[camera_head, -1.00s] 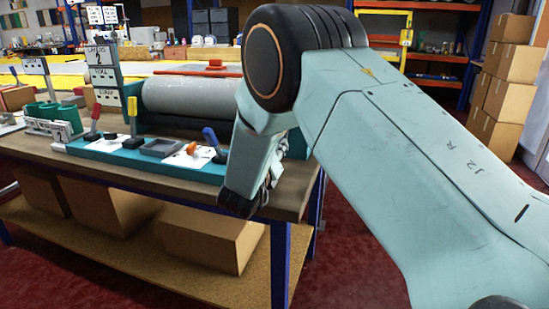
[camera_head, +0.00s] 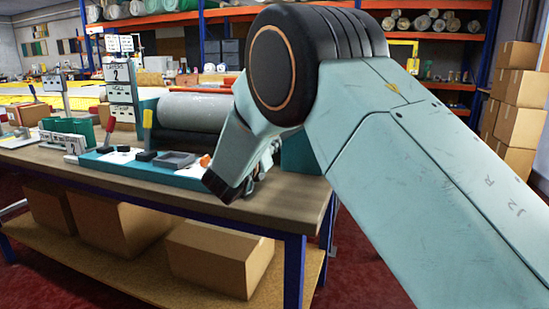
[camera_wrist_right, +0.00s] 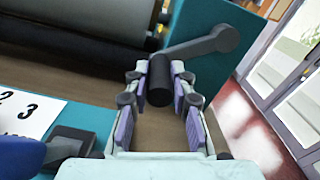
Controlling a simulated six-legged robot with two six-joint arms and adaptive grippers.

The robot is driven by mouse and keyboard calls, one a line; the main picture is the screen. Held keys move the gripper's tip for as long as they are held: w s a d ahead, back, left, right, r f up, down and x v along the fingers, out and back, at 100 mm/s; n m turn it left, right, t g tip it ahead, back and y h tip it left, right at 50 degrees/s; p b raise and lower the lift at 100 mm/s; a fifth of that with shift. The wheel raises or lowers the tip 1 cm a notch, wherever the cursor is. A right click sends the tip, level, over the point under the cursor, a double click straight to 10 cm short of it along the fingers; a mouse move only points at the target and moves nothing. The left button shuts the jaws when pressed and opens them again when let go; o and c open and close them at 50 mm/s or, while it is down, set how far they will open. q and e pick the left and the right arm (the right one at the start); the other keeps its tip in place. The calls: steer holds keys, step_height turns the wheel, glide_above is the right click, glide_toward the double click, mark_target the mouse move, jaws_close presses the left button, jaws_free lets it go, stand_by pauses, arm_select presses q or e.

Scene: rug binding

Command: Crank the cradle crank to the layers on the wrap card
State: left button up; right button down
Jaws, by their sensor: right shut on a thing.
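The cradle crank shows in the right wrist view as a dark grey arm (camera_wrist_right: 207,44) on the teal end plate, with a black cylindrical handle (camera_wrist_right: 160,88). My right gripper (camera_wrist_right: 159,75) is shut on that handle, its purple pads on either side. In the head view my right gripper (camera_head: 268,163) is at the right end of the cradle, and my own arm hides the crank. A grey roll (camera_head: 193,108) lies in the cradle. My left gripper is not in view.
The teal base (camera_head: 105,162) carries several levers and a grey tray (camera_head: 174,160). A number card (camera_wrist_right: 27,112) lies near the gripper in the wrist view. Boxes (camera_head: 212,258) fill the lower shelf. The bench's right front corner is clear.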

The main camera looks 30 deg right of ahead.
steer(key=shift+w+a+r+m+b, duration=0.25)
steer(key=shift+r+m+b, duration=0.45)
steer(key=shift+m, duration=0.05)
steer(key=shift+w+a+r+m+b, duration=0.2)
steer(key=shift+w+r+m+b, duration=0.05)
steer(key=shift+r+m+b, duration=0.45)
steer(key=c, duration=1.1)
jaws_free()
steer(key=shift+f, duration=0.15)
steer(key=shift+c, duration=0.2)
step_height(320, 180, up, 10)
